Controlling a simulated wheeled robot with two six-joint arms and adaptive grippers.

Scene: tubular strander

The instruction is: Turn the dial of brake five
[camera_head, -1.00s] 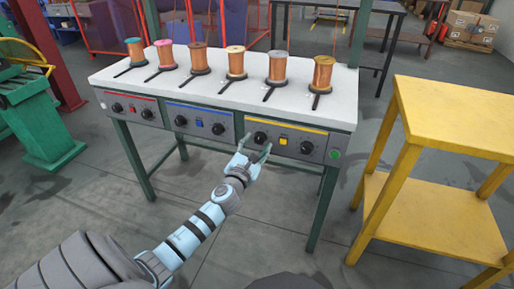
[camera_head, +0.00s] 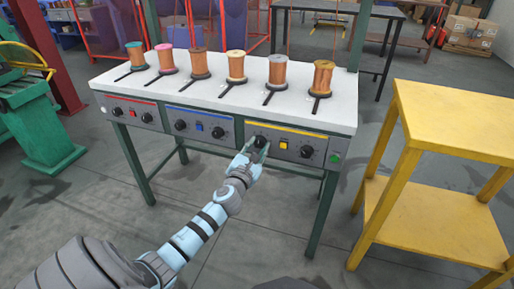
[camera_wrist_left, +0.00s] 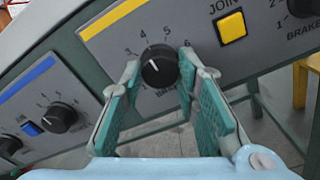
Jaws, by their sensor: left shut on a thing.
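The brake dial in the grip is a round black knob (camera_head: 260,141) at the left end of the yellow-striped panel (camera_head: 318,143) on the bench front. In the left wrist view this dial (camera_wrist_left: 158,67) has numbers around it and a small white mark on its face. My left gripper (camera_head: 254,150) has its fingers on both sides of the dial and is shut on it. Its green-padded fingers also show in the wrist view (camera_wrist_left: 160,72). The label below the dial is mostly hidden by the fingers.
A yellow square button (camera_wrist_left: 232,27) sits right of the dial, with another dial (camera_head: 306,151) beyond it. The blue-striped panel (camera_head: 198,112) is to the left. Several spools stand on the white bench top (camera_head: 180,87). A yellow stand (camera_head: 445,115) is on the right.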

